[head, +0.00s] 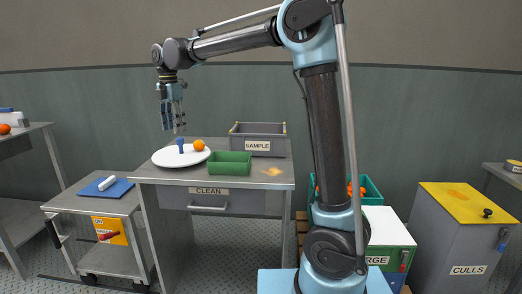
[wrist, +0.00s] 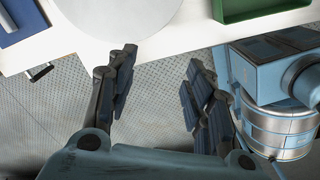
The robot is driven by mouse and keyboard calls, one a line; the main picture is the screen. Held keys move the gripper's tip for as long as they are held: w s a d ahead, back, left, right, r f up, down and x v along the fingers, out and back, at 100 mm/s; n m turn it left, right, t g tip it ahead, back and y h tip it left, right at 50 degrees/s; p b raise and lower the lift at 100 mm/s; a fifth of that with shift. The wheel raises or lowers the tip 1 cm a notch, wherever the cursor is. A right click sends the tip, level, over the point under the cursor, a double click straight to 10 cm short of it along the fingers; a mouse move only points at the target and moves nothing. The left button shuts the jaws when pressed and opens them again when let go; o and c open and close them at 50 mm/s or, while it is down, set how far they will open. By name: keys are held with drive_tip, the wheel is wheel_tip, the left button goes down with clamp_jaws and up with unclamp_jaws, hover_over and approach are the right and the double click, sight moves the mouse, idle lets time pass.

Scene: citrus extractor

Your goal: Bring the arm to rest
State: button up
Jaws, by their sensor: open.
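My gripper (head: 174,125) hangs pointing down at the end of my raised, stretched-out arm. In the head view it is seen above the round white plate (head: 168,157) on the steel table, with a clear gap. In the wrist view my gripper (wrist: 158,85) has its two dark fingers wide apart, with nothing between them but the patterned floor beyond. It is open and empty.
The steel table (head: 219,176) carries an orange (head: 199,145), a blue object (head: 180,145), a green tray (head: 230,163) and a grey SAMPLE bin (head: 257,139). A cart (head: 97,205) stands left. A CULLS cabinet (head: 462,235) stands right.

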drive_tip(key=s+d+f+m+t, duration=0.15)
drive_tip(key=d+m, duration=0.55)
drive_tip(key=d, duration=0.9)
drive_tip(key=s+d+f+m+g, duration=0.1)
drive_tip(key=s+d+f+m, duration=0.4)
drive_tip(key=d, duration=1.2)
drive_tip(key=s+d+f+m+t, duration=0.1)
drive_tip(key=s+d+f+m, duration=1.4)
drive_tip(key=d+f+m, duration=0.1)
drive_tip(key=shift+d+f+t, duration=0.35)
drive_tip(key=shift+d+f, duration=0.2)
drive_tip(key=shift+d, duration=0.45)
drive_tip(key=shift+s+f+m, duration=0.15)
drive_tip(key=shift+f+m, duration=0.1)
drive_tip(key=shift+m, duration=0.15)
drive_tip(key=c, duration=0.3)
drive_tip(key=shift+f, duration=0.1)
